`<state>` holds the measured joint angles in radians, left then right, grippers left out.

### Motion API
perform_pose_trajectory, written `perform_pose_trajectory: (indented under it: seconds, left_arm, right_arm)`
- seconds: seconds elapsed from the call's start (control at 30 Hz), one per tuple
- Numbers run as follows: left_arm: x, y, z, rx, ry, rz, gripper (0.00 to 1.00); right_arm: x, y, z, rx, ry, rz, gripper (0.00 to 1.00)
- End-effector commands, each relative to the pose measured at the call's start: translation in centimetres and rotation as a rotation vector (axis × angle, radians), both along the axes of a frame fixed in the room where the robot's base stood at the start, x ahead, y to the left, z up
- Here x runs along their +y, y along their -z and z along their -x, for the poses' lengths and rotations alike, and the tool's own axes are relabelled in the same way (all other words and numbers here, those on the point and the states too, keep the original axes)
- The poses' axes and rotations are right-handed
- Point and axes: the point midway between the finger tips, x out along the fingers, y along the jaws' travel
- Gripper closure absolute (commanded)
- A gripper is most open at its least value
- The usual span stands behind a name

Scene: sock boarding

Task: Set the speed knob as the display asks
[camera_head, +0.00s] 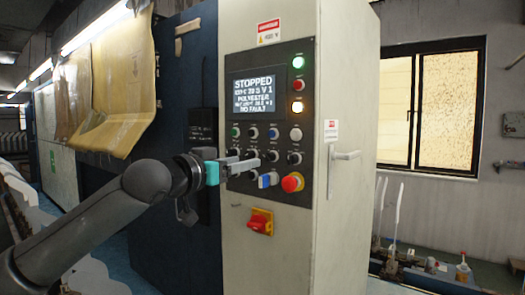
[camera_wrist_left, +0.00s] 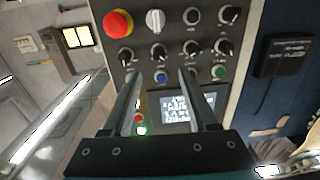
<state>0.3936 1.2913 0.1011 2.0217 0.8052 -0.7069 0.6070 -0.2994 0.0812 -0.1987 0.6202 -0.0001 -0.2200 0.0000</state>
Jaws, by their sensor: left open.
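The control panel (camera_head: 269,120) on the cream cabinet carries a lit display (camera_head: 255,92). It reads "STOPPED", a blurred line ending "V 1", "POLYESTER", another blurred line and "NO FAULT". Several black knobs sit below it, such as a knob (camera_head: 294,158) in the upper row; they show clearly in the left wrist view, like one knob (camera_wrist_left: 192,48). Labels are too small to tell which is the speed knob. My left gripper (camera_head: 254,159) is in front of the knob rows, open and empty. In the left wrist view its two fingers (camera_wrist_left: 160,76) stand apart, pointing at the panel.
A red emergency stop (camera_head: 292,182) and a white-and-blue selector (camera_head: 268,180) sit at the panel's lower right. A red-yellow switch (camera_head: 260,221) sticks out below. A door handle (camera_head: 346,156) juts from the cabinet's right side. Brown sheeting (camera_head: 115,85) hangs at left.

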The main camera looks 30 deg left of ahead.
Motion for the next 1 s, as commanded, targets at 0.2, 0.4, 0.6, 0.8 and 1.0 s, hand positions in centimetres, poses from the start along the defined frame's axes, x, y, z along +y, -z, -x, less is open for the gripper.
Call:
perform_pose_trajectory:
  seconds: [0.2,0.4,0.6,0.8,1.0]
  left_arm:
    - [-0.1,-0.4,-2.2,-0.002,0.0,0.003,0.41]
    - [-0.2,-0.4,-4.7,-0.002,0.001,0.003,0.41]
    - [-0.3,-0.2,-7.0,-0.001,0.001,0.001,0.41]
    - [-0.4,-0.1,-8.3,0.0,0.001,-0.003,0.41]
    - [-0.5,0.1,-8.5,0.001,0.002,-0.003,0.41]
  right_arm:
    - [0.0,-1.9,0.0,0.001,0.0,0.0,0.5]
    - [0.0,-3.2,0.1,0.001,0.0,0.0,0.5]
    - [0.0,-4.1,0.1,0.001,0.0,-0.001,0.5]
    - [0.1,-4.5,0.1,0.001,-0.001,-0.001,0.5]
    - [0.1,-4.5,0.1,0.001,-0.001,-0.001,0.5]
